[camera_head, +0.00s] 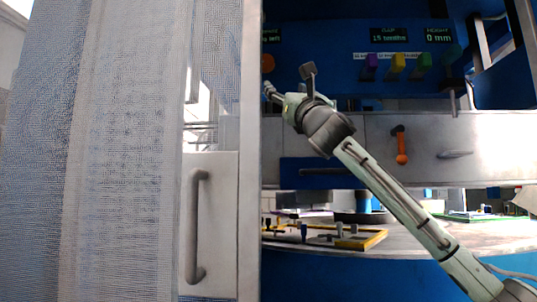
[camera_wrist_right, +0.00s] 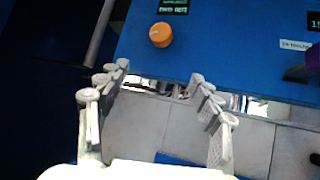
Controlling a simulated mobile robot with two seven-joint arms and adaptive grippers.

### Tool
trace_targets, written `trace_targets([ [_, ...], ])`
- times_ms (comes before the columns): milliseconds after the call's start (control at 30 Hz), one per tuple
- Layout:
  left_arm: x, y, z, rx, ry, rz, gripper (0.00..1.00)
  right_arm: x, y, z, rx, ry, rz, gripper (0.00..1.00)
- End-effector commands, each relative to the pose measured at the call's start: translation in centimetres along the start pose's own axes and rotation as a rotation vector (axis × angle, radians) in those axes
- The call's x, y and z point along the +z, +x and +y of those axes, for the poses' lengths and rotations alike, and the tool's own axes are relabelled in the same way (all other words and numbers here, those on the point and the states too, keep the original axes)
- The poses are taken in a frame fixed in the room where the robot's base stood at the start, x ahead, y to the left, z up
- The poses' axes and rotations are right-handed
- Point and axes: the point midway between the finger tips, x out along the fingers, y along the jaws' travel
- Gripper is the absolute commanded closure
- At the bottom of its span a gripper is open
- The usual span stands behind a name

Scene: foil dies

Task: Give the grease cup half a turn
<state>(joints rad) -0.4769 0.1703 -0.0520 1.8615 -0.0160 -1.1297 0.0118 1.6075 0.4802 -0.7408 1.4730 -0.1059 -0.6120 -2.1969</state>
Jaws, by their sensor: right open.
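A round orange knob with a pale mark on its face (camera_wrist_right: 160,35) sits on the blue panel, at the top of the right wrist view. It may be the grease cup; no label confirms this. In the head view part of it shows at the left end of the panel (camera_head: 267,63), cut off by the pale door edge. My right gripper (camera_head: 288,80) is open and empty in front of the panel. In the right wrist view its spread fingers (camera_wrist_right: 157,75) are below the knob and apart from it. My left gripper is not in view.
A mesh screen and pale door (camera_head: 210,225) block the left. Purple, yellow and green pieces (camera_head: 397,66) stick out of the panel to the right. An orange-red handle (camera_head: 402,147) is on the grey front. A table (camera_head: 430,238) with a yellow-edged board stands below.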

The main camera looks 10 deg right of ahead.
Motion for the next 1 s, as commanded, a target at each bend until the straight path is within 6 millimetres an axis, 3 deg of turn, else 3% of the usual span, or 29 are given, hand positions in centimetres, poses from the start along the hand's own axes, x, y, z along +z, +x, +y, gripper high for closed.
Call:
trace_targets([
  [600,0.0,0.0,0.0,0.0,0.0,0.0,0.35,-10.0,-5.5,5.3,0.147,0.522,0.099,0.35],
  [800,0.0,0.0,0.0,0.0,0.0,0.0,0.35,-11.9,-7.2,6.4,0.172,0.663,0.124,0.35],
  [1000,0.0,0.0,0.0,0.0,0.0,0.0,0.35,-12.6,-7.9,6.7,0.181,0.722,0.133,0.35],
])
